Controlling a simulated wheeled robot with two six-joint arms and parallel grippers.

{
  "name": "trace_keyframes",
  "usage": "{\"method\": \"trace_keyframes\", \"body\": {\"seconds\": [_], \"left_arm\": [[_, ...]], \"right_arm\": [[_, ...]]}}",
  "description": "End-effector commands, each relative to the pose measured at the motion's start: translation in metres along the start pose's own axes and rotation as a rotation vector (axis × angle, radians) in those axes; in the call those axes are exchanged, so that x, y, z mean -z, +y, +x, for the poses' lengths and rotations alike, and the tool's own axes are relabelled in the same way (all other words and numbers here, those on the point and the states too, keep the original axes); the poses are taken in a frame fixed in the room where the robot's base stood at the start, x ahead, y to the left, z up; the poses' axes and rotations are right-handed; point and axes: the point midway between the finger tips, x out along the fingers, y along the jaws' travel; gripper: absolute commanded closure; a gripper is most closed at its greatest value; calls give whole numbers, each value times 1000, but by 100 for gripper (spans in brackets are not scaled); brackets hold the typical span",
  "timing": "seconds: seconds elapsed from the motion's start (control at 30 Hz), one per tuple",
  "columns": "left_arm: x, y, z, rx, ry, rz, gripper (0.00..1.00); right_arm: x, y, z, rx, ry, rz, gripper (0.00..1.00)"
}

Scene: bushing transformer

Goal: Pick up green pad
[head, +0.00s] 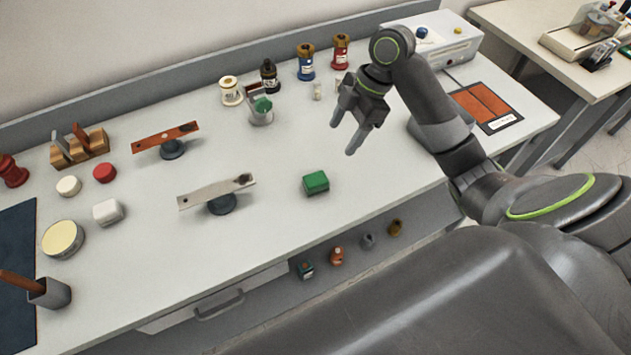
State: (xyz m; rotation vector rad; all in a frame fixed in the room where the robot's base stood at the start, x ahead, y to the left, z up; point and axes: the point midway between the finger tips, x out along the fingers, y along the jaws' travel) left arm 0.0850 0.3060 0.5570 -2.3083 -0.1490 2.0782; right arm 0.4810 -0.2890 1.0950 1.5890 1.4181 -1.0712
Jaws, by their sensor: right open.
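The green pad (316,182) is a small block lying flat on the light grey worktop (300,230), near its front edge and right of the middle. My right gripper (343,139) is open and empty above the worktop. In the picture it is above and a little to the right of the green pad, apart from it. Its fingers point down and to the left. My left gripper is not in view.
Two strips on round stands, one brown (166,137) and one pale (217,191), stand left of the pad. Several bottles (306,62) line the back. A small clear holder (260,113) with a green item stands behind the pad. The worktop around the pad is clear.

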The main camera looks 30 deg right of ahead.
Motion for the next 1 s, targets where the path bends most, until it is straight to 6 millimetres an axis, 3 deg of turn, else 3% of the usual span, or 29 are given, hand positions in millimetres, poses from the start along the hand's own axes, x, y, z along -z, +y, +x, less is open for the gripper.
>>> {"method": "trace_keyframes", "body": {"seconds": [0.17, 0.47, 0.7, 1.0], "left_arm": [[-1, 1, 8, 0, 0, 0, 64], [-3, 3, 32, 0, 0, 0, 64], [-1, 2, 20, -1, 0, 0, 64], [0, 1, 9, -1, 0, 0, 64]], "right_arm": [[1, 2, 12, 11, 8, -25, 35], [2, 2, 77, 11, 9, -21, 35], [3, 2, 110, 9, 8, -20, 35], [2, 5, 133, 12, 7, -18, 35]]}}
